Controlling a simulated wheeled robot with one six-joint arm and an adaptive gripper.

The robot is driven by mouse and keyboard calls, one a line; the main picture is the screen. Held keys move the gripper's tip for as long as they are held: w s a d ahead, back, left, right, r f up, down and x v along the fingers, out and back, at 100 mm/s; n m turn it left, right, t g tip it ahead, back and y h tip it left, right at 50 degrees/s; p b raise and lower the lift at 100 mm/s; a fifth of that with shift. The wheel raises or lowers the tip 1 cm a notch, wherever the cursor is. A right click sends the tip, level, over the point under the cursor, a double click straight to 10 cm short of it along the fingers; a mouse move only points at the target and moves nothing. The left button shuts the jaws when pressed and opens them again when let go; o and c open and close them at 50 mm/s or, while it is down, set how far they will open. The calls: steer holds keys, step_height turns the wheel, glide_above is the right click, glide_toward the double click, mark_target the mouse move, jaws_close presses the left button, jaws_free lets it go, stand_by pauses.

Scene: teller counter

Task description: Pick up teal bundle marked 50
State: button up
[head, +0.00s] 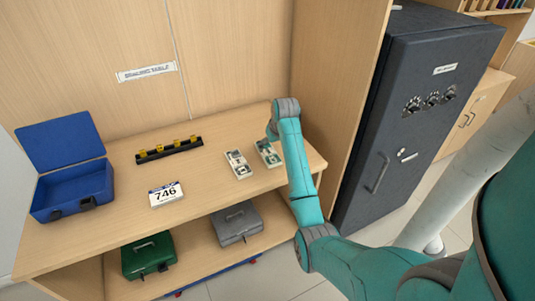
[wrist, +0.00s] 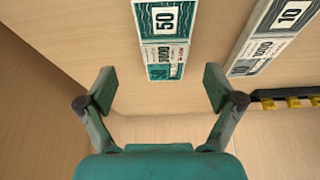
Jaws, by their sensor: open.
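The teal bundle marked 50 (wrist: 164,42) lies flat on the tabletop at the top middle of the wrist view, cut off by the upper edge. It also shows in the head view as the right one of two bundles (head: 268,153). My gripper (wrist: 160,88) is open and empty, its two fingers spread wide. The bundle is ahead of the fingertips, roughly in line with the gap between them, and apart from them. In the head view my gripper (head: 271,131) is small and partly hidden by my wrist, close behind the bundle.
A grey-and-white bundle marked 10 (wrist: 268,38) lies beside it. A black rack with yellow pieces (head: 169,150), a card reading 746 (head: 166,194) and an open blue box (head: 72,190) are on the table (head: 215,205). A wooden side panel (head: 335,80) and dark safe (head: 415,110) stand right.

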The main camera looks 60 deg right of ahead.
mark_target(268, 152)
steer(key=shift+w+x, duration=0.15)
steer(key=shift+x, duration=1.15)
steer(key=shift+w+x, duration=0.2)
steer(key=shift+x, duration=1.1)
steer(key=shift+a+r, duration=0.1)
steer(key=shift+a, duration=0.1)
steer(key=c, duration=1.3)
